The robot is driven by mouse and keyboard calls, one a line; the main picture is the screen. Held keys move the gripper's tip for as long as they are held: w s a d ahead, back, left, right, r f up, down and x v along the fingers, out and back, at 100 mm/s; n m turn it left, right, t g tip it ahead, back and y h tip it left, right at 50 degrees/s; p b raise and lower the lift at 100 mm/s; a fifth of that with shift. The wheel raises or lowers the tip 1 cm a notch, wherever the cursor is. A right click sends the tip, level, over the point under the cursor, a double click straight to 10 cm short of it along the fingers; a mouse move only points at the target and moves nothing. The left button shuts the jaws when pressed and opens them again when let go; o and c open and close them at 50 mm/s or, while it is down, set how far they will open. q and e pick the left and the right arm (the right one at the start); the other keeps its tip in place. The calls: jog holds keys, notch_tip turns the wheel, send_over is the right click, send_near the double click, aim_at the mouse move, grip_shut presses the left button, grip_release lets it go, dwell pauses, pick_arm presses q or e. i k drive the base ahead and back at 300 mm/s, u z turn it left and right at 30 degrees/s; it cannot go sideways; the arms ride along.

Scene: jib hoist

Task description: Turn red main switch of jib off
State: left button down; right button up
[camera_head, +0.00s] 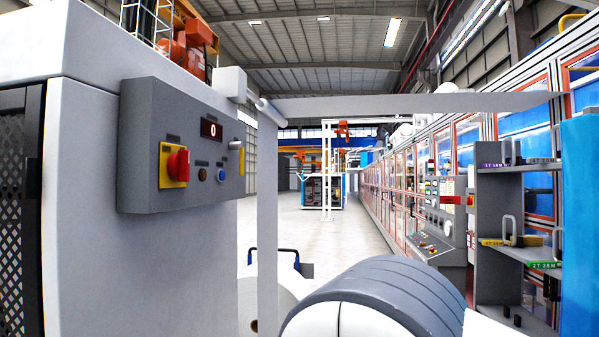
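A red rotary switch (178,163) sits on a yellow plate on a grey control box (150,190). The box is fixed to a large white cabinet at the left. The angle of the knob is hard to read from here. A dark display (211,129) on the box shows 0. Below it are a small brown button (202,175) and a blue button (221,175). A light-coloured knob (235,145) is on the box's right side. I make out neither of my grippers, and nothing touches the switch.
A pale upright (267,220) and a long horizontal beam (400,104) stand right of the box. A large rounded grey-and-white body (390,295) fills the bottom middle. A grey rack (495,215) with slings stands at the right. Open floor (335,232) lies beyond.

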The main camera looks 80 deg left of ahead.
aim_at(178, 166)
jog(key=u, duration=2.9)
jog(key=k, duration=1.2)
jog(key=z, duration=1.1)
jog(key=i, duration=1.2)
jog(key=u, duration=0.15)
